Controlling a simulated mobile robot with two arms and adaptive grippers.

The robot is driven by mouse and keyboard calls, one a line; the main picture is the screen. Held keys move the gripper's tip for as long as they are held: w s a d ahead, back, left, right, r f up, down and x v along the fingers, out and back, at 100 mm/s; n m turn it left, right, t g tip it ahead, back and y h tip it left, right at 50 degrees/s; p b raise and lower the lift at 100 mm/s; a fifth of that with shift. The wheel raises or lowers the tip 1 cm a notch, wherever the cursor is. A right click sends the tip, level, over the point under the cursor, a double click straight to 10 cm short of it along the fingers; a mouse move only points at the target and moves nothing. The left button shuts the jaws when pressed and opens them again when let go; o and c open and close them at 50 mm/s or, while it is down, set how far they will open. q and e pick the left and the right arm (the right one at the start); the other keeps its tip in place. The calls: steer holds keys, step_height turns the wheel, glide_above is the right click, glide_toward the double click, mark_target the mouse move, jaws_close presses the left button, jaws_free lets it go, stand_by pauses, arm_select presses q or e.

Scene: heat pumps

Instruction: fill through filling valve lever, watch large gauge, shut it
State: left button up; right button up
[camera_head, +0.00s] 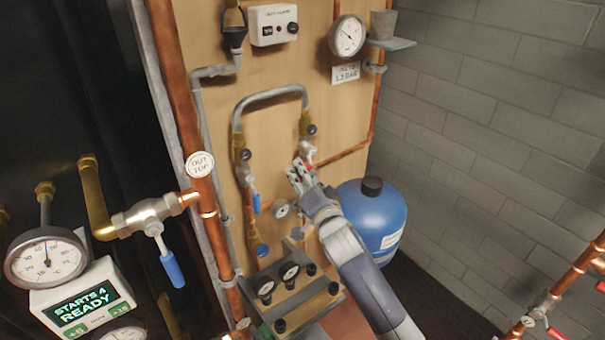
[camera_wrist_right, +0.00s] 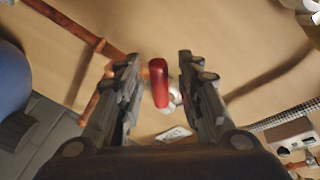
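My right gripper (camera_head: 301,176) is raised to the wooden panel, at the valve by the right end of the grey looped hose (camera_head: 270,94). In the right wrist view my right gripper (camera_wrist_right: 160,80) is open, with a red lever (camera_wrist_right: 158,82) between its two fingers and a gap on each side. The large gauge (camera_head: 347,36) is round and white, high on the panel at the right, above a sign (camera_head: 346,72) that seems to read 1.2 bar. Its needle is too small to read surely. My left gripper is not in view.
A blue-handled valve (camera_head: 256,203) hangs at the hose's left leg. A blue tank (camera_head: 372,215) stands right of my right arm. Small gauges sit on a block (camera_head: 290,290) below. A copper pipe with a blue lever (camera_head: 172,268) is at left.

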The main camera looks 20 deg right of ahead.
steer(key=shift+w, duration=0.15)
jaws_close()
steer(key=r+m+p, duration=0.1)
steer(key=p, duration=0.2)
steer(key=a+r+m+g+p, duration=0.1)
steer(key=m+p, duration=0.1)
steer(key=p, duration=0.1)
steer(key=r+m+p, duration=0.1)
steer(key=m+p, duration=0.1)
steer(key=p, duration=0.2)
steer(key=shift+s+a+r+g, duration=0.2)
steer(key=shift+s+r+g, duration=0.05)
steer(key=shift+r+g, duration=0.05)
steer(key=shift+r+m+g+y+p, duration=0.3)
steer(key=shift+m+g+y+p, duration=0.15)
steer(key=shift+m+p, duration=0.75)
